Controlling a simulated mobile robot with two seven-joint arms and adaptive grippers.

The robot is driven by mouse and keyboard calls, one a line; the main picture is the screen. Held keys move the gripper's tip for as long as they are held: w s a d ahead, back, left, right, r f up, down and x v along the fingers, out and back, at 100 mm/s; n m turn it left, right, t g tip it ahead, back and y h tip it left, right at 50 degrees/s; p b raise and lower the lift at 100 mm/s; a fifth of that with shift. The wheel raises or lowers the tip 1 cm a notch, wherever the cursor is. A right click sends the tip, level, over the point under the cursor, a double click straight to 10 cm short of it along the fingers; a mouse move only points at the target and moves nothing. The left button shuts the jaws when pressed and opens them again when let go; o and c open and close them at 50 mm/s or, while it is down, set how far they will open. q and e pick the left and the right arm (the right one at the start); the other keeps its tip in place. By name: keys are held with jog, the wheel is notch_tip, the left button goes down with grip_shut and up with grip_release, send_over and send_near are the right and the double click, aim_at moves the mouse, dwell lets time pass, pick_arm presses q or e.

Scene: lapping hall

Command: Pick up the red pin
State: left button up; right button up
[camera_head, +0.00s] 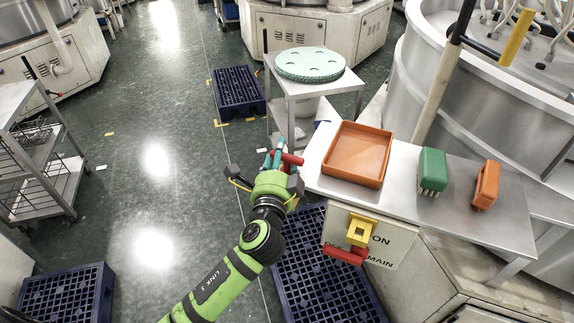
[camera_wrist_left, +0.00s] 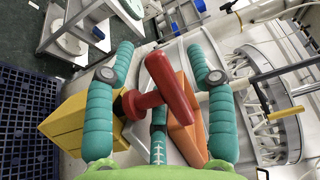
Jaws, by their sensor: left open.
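The red pin (camera_wrist_left: 170,85) fills the middle of the left wrist view, a T-shape with a thick bar and a collared shank toward a yellow block (camera_wrist_left: 85,122). My left gripper (camera_wrist_left: 160,46) is open, its teal fingers spread on both sides of the pin without visibly gripping it. In the head view my left gripper (camera_head: 276,150) is left of the table, with a red piece (camera_head: 293,158) by its fingers. A red bar (camera_head: 345,256) also shows below a yellow block (camera_head: 361,228) on the panel. I cannot tell which red piece the wrist view shows.
An orange tray (camera_head: 334,172), a green brush-like block (camera_head: 432,168) and an orange one (camera_head: 486,186) sit on the metal table (camera_head: 455,215). A blue pallet (camera_head: 318,285) lies below. A small table (camera_head: 345,82) with a green disc stands behind. Open floor lies left.

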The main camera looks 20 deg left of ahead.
pick_arm(q)
jog(key=shift+d, duration=0.1)
grip_shut()
jog(key=shift+r, duration=0.2)
